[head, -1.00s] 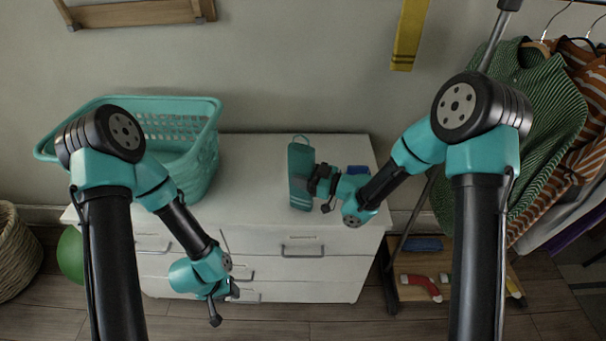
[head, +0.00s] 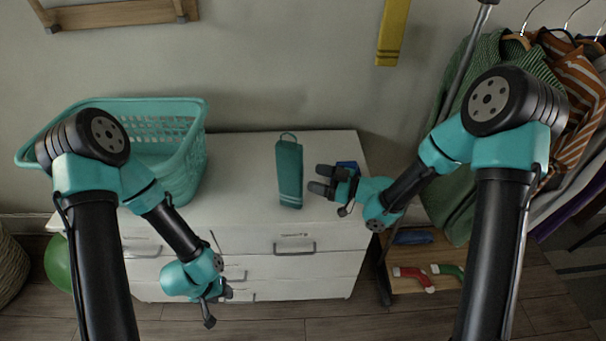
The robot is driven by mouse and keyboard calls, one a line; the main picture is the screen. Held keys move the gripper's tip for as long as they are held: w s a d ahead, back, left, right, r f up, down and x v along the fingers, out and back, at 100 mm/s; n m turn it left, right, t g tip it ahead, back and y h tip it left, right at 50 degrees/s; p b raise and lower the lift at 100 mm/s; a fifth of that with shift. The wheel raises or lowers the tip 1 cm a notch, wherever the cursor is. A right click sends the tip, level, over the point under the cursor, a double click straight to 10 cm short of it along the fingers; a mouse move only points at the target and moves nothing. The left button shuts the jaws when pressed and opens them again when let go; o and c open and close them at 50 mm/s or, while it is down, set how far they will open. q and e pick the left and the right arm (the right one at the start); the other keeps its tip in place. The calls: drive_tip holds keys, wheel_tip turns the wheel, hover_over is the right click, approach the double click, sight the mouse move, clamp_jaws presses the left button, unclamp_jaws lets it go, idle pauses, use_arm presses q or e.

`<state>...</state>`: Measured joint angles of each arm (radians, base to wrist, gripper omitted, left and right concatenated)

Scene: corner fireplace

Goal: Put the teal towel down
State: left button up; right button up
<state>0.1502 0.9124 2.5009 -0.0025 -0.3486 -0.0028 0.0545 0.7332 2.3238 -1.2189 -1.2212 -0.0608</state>
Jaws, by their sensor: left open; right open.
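The teal towel (head: 289,172) is a narrow folded strip with a loop at its top end and pale stripes near its lower end. It lies on the white dresser top, right of the basket. My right gripper (head: 314,179) is open and empty just to the right of the towel, with a small gap between them. My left gripper (head: 219,302) is open and empty, low in front of the dresser drawers.
A teal laundry basket (head: 190,165) stands on the left of the white dresser (head: 240,185). A blue item (head: 347,166) lies behind my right gripper. A yellow towel (head: 391,32) hangs on the wall. Clothes (head: 500,85) hang at right. A green ball (head: 58,264) is at lower left.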

drive_tip(key=v, duration=0.3)
drive_tip(key=shift+s+d, duration=0.15)
drive_tip(key=shift+d, duration=0.2)
